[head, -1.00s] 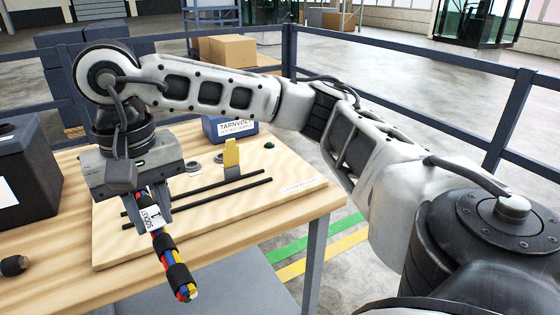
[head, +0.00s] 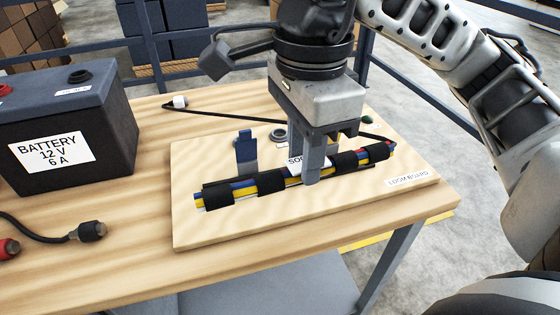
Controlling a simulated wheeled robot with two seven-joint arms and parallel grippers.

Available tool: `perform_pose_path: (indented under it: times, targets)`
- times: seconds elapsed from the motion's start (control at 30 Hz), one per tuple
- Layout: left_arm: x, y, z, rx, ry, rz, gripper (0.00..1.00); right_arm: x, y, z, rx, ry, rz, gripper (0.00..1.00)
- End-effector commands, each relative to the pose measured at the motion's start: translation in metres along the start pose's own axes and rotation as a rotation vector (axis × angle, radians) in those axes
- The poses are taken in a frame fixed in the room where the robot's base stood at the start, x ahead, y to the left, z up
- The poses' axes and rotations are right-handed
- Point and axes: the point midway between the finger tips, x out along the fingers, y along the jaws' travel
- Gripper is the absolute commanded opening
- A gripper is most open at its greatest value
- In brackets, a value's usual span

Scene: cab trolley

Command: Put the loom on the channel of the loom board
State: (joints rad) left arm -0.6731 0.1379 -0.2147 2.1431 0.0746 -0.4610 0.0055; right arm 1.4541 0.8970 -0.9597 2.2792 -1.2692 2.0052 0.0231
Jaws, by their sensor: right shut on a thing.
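The loom (head: 245,187) is a bundle of coloured wires with black wraps and a white label, partly hidden by my fingers. It lies lengthwise over the loom board (head: 215,232), a pale wooden panel on the table. My right gripper (head: 306,172) comes down from above and is shut on the loom near its label. A dark rail of the channel (head: 368,166) shows along the loom's right part; the rest of the channel is mostly hidden. I cannot tell whether the loom rests fully in it. My left gripper is not in view.
A black battery (head: 65,150) stands at the left of the table. A cable with a dark plug (head: 88,231) and a red plug (head: 9,248) lies in front of it. A blue upright tab (head: 247,155) stands behind the loom.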

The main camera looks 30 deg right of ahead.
Motion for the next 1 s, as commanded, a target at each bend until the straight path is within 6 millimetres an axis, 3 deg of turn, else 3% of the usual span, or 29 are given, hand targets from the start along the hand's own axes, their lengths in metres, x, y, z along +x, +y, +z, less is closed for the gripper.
perform_pose_path:
  times: [0.17,0.5,0.6,1.0]
  targets:
    - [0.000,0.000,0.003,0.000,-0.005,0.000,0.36,0.004,-0.006,-0.005,0.076,0.002,0.001,0.00]
    - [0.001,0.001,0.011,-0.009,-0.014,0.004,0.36,0.041,-0.081,-0.032,0.077,0.002,0.004,0.00]
    - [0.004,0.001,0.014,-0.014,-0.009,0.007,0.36,0.063,-0.097,-0.037,0.073,0.003,0.005,0.00]
    - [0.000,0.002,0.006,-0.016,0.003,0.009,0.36,0.098,-0.128,-0.049,0.072,0.004,0.000,0.00]
